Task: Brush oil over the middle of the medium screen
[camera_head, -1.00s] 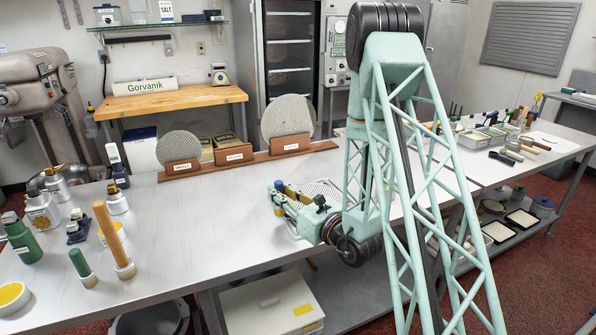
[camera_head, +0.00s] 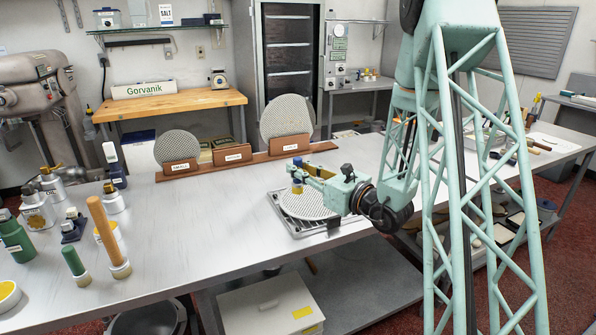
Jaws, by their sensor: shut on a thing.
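A round perforated screen (camera_head: 308,207) lies flat in a square metal frame (camera_head: 283,224) near the front edge of the steel table. The middle slot of the wooden rack (camera_head: 232,154) is empty, while a small and a large screen stand in the other two. My gripper (camera_head: 298,175) is above the left back part of the lying screen, shut on a small blue and yellow tool (camera_head: 297,186), probably the brush. The tool points down toward the screen. Its tip is too small to tell whether it touches.
Several bottles, a tall wooden-handled tool (camera_head: 106,232) and a green-handled one (camera_head: 75,266) stand at the left. A bowl with yellow contents (camera_head: 8,294) is at the left edge. The table between them and the screen is clear.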

